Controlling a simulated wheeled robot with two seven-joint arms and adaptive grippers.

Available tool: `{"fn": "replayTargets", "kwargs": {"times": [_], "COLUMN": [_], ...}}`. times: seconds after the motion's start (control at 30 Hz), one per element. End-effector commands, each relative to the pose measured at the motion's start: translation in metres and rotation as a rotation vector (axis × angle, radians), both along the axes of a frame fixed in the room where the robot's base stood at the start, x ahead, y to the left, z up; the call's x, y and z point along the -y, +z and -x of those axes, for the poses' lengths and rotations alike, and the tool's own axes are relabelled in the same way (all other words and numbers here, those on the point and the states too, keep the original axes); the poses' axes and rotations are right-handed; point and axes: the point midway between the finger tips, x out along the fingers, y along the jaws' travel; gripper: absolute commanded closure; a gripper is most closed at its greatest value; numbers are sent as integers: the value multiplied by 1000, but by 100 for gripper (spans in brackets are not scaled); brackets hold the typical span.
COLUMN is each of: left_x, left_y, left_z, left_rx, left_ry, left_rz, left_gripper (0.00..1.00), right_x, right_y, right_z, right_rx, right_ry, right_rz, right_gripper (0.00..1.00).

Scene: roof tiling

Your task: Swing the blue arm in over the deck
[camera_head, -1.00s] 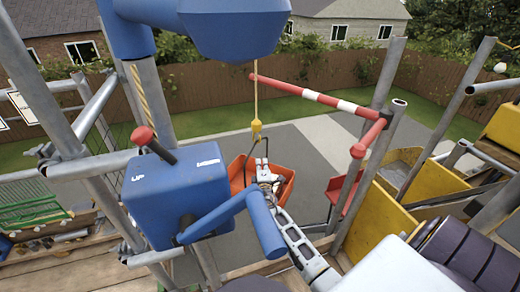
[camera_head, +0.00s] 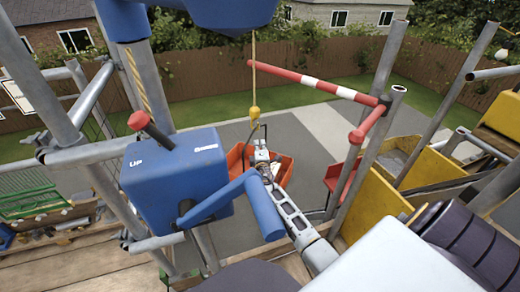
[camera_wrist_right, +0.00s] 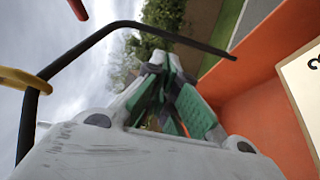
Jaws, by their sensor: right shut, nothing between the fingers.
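The blue arm (camera_head: 215,12) crosses the top of the head view, its far part cut off by the frame. A yellow rope hangs from it to a yellow hook (camera_head: 255,112), which also shows in the wrist view (camera_wrist_right: 22,80). Below hangs the orange skip (camera_head: 285,168) with a black bail (camera_wrist_right: 95,36). My right gripper (camera_head: 260,148) is at the skip. In the wrist view its green-padded fingers (camera_wrist_right: 172,100) are shut and empty, beside the skip's orange wall (camera_wrist_right: 240,95) and below the bail. Contact cannot be told. My left gripper is not in view. The wooden deck (camera_head: 85,270) is at lower left.
A blue winch box (camera_head: 172,185) marked UP, with a red-knobbed lever (camera_head: 148,127) and blue crank (camera_head: 262,208), stands left of my right arm. A red-and-white bar (camera_head: 312,82) and scaffold posts stand to the right, beside yellow panels (camera_head: 370,205). Paved ground lies beyond.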

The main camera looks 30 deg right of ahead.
Motion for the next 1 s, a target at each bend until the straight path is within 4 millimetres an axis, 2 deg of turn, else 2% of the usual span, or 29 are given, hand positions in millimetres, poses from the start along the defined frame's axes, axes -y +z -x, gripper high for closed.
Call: {"fn": "replayTargets", "kwargs": {"times": [0.6, 1.0], "left_x": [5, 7], "left_y": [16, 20], "left_z": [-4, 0], "left_rx": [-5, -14], "left_ry": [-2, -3], "left_rz": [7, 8], "left_gripper": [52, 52], "right_x": [24, 28], "right_y": [0, 0], "right_z": [-43, -50], "right_rx": [0, 0], "right_ry": [1, 1], "right_rz": [0, 0], "right_gripper": [100, 100]}}
